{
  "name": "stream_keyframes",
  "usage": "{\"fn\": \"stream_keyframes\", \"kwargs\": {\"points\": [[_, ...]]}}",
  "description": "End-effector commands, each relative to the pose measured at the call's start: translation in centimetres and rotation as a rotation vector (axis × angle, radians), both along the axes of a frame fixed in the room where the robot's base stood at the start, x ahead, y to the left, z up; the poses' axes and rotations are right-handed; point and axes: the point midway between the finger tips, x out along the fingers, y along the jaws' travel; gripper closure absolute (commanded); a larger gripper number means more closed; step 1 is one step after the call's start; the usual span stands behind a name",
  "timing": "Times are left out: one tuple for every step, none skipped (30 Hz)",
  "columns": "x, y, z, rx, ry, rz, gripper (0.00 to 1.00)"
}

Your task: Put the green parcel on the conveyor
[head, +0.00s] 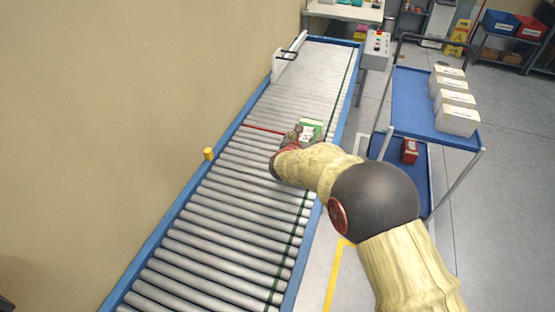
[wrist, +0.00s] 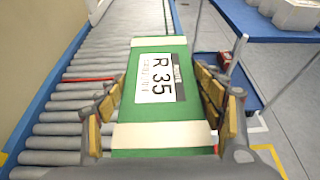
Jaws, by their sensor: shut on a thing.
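The green parcel (head: 311,128) has pale end bands and a white label, which reads "R 35" in the wrist view (wrist: 190,75). My gripper (wrist: 164,105) is shut on the parcel, with yellow finger pads along its two sides. In the head view my gripper (head: 298,136) and the parcel are over the right part of the roller conveyor (head: 225,215). The conveyor has grey rollers and blue side rails. I cannot tell whether the parcel's underside touches the rollers.
A blue cart (head: 408,108) to the right carries several white boxes (head: 457,120), with a red box (head: 409,151) on its lower shelf. A white guide (head: 289,58) and a yellow block (head: 208,154) are at the conveyor's left side. The near rollers are clear.

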Motion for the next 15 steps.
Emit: {"fn": "stream_keyframes", "kwargs": {"points": [[-0.1,0.5,-0.1,0.001,-0.004,0.001,0.93],[-0.3,0.7,-0.3,0.001,-0.004,0.001,0.93],[-0.8,1.1,-0.6,0.001,-0.003,0.001,0.93],[-1.2,1.4,-0.8,0.0,-0.003,0.003,0.93],[-1.7,1.8,-1.1,0.0,-0.002,0.004,0.93],[-2.4,2.4,-1.5,0.0,-0.002,0.004,0.93],[-2.9,2.8,-1.7,0.0,-0.003,0.004,0.93],[-3.4,3.2,-2.1,0.0,-0.002,0.005,0.93],[-4.0,3.7,-2.4,0.001,-0.002,0.004,0.93],[-4.5,4.2,-2.7,0.0,-0.003,0.004,0.93],[-5.0,4.6,-3.0,0.0,-0.002,0.004,0.93],[-5.7,5.1,-3.5,-0.001,-0.002,0.004,0.93],[-6.2,5.5,-3.7,-0.001,-0.002,0.004,0.93],[-6.7,5.9,-4.0,0.001,-0.002,0.004,0.93],[-7.2,6.3,-4.7,0.0,-0.002,0.003,0.93]]}}
